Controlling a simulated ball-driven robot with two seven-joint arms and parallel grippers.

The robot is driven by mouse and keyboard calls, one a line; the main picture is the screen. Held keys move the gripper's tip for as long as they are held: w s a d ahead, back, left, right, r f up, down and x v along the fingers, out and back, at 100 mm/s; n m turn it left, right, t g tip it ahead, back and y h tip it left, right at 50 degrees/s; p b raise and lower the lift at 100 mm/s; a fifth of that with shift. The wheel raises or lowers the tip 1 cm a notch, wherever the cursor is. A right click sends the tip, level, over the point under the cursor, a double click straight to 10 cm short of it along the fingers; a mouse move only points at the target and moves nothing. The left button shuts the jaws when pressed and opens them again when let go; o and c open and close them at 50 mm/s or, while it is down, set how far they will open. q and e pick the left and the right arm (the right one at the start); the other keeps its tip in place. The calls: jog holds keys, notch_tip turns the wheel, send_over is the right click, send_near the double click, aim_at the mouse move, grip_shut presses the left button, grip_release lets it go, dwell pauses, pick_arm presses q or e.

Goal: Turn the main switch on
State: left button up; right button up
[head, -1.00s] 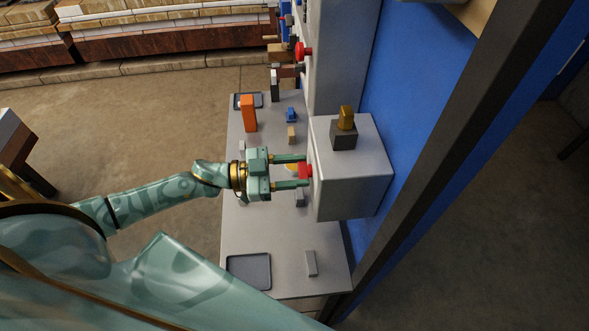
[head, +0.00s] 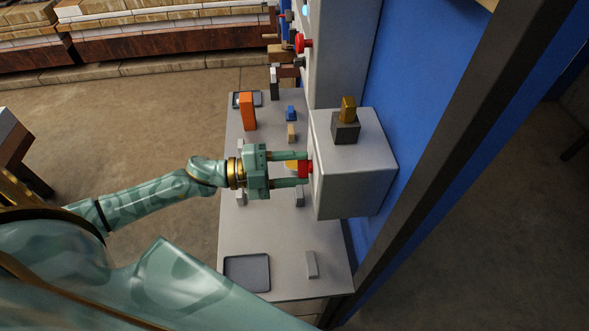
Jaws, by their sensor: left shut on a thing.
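A red switch knob (head: 304,169) with a yellow part (head: 291,165) sits on the left face of a grey box (head: 355,165), which I take to be the main switch. My left gripper (head: 304,169) reaches in from the left with one finger above the knob and one below it in the picture. It is shut on the knob, though the fingertips' contact is hard to see. The knob's exact angle is unclear. My right gripper is out of view.
A dark block with a brass-coloured top (head: 346,120) stands on the box. The grey table (head: 270,225) holds an orange block (head: 247,111), several small blocks and a dark tray (head: 247,272). Another red knob (head: 301,43) is on the tall cabinet (head: 338,55) behind.

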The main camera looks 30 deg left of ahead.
pick_arm(q)
jog(key=m+b, duration=0.1)
jog(key=m, duration=0.1)
jog(key=m+b, duration=0.1)
jog(key=m, duration=0.1)
jog(key=shift+f+m, duration=0.2)
jog(key=shift+m, duration=0.2)
dwell(0.4)
jog(key=o, duration=1)
jog(key=b+v, duration=0.1)
jog(key=v, duration=1.5)
jog(key=shift+s+a+b, duration=0.15)
jog(key=shift+b, duration=0.25)
